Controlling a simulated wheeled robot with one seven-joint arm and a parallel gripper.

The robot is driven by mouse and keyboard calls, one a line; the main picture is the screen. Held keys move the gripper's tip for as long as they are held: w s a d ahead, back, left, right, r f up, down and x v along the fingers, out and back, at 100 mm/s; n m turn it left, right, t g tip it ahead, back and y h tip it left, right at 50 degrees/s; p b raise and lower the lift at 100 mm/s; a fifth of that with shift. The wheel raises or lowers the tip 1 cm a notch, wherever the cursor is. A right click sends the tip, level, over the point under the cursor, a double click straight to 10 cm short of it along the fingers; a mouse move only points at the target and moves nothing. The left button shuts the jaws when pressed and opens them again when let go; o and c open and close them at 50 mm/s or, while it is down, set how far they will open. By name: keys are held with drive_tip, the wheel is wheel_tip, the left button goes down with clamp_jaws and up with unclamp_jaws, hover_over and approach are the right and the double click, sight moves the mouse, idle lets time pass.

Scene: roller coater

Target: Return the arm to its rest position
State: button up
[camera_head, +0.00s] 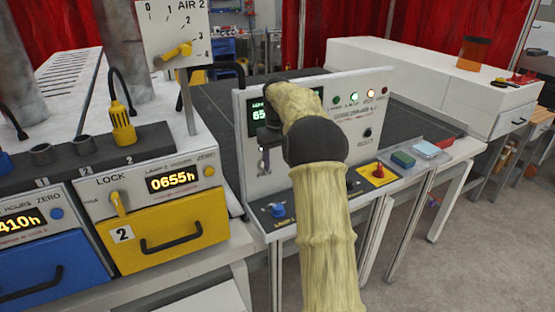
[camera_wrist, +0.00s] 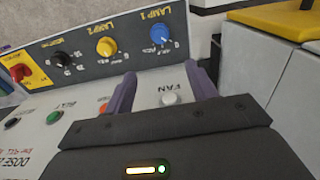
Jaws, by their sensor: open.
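My arm (camera_head: 325,235), in pale yellow sleeving, is extended from the bottom of the head view to the grey control panel (camera_head: 376,147). My gripper (camera_wrist: 163,88) is open, with two purple fingers apart and nothing held between them. In the wrist view, a round white FAN button or lamp (camera_wrist: 170,98) on the panel face shows between the fingers. I cannot tell whether the fingers touch the panel. In the head view, the gripper (camera_head: 264,152) is small and partly hidden by my wrist, in front of the panel's left part.
The panel's lower ledge has a blue knob (camera_head: 278,210) and a red knob on a yellow plate (camera_head: 378,170). A yellow drawer (camera_head: 172,232) and a gauge post (camera_head: 187,100) stand left. Open floor (camera_head: 455,260) shows lower right.

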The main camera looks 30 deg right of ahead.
drive_tip(key=s+a+f+t, duration=0.1)
drive_tip(key=s+a+f, duration=0.3)
drive_tip(key=s+a, duration=0.75)
drive_tip(key=s+a+f, duration=0.3)
drive_tip(key=s, duration=0.5)
drive_tip(key=s+a+f+t, duration=0.1)
drive_tip(key=s+a+f, duration=0.2)
drive_tip(key=s, duration=0.5)
drive_tip(key=shift+s+a+m+t, duration=0.15)
drive_tip(key=shift+s+m+t, duration=0.1)
drive_tip(key=shift+m+t, duration=0.05)
